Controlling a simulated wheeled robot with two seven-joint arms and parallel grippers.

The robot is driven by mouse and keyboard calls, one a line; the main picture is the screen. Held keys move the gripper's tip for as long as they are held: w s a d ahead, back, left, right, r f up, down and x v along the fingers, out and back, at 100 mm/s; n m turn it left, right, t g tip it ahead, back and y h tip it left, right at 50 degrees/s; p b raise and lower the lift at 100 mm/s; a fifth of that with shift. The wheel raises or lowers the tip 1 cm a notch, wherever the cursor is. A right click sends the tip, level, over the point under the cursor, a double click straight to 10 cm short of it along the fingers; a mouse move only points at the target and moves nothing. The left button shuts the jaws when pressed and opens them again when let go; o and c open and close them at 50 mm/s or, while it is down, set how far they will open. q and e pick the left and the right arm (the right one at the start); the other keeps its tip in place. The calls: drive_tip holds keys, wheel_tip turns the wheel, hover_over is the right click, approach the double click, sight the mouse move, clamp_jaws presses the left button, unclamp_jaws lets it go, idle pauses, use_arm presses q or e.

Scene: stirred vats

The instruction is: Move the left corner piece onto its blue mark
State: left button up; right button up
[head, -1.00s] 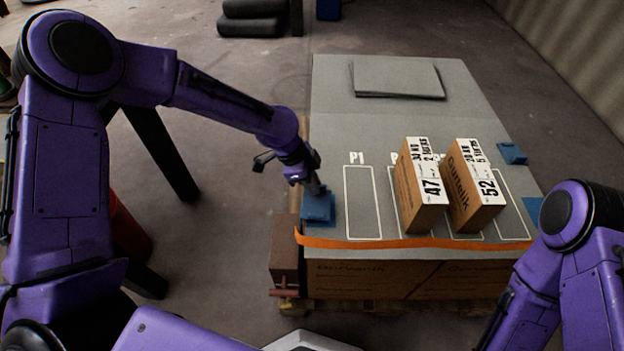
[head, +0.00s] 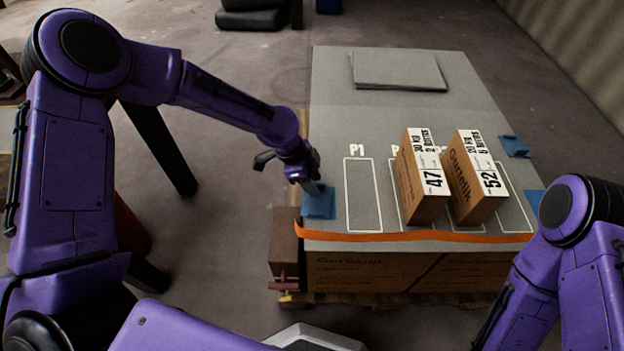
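The left corner piece (head: 318,207) is blue and sits at the left edge of the grey sheet, near the front left corner. Blue shows around and under my fingertips there, and I cannot cleanly separate the piece from its blue mark. My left gripper (head: 315,188) reaches down to it from behind, its fingertips at the piece. The fingers are too small to tell whether they are shut on it. Another blue corner piece (head: 513,146) lies at the right edge, with a blue mark (head: 533,199) nearer me. My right gripper is out of view.
Two cartons, marked 47 (head: 418,185) and 52 (head: 471,185), stand on the grey sheet (head: 340,120) right of the empty P1 outline. An orange strap (head: 400,237) runs along the front edge. A folded grey sheet (head: 398,72) lies at the back.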

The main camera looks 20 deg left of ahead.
use_arm(q)
drive_tip(key=w+p+v, duration=0.1)
drive_tip(key=p+v, duration=0.1)
drive_tip(key=v, duration=0.8)
drive_tip(key=shift+s+a+r+p, duration=0.2)
drive_tip(key=shift+s+p, duration=0.1)
drive_tip(key=shift+s, duration=0.2)
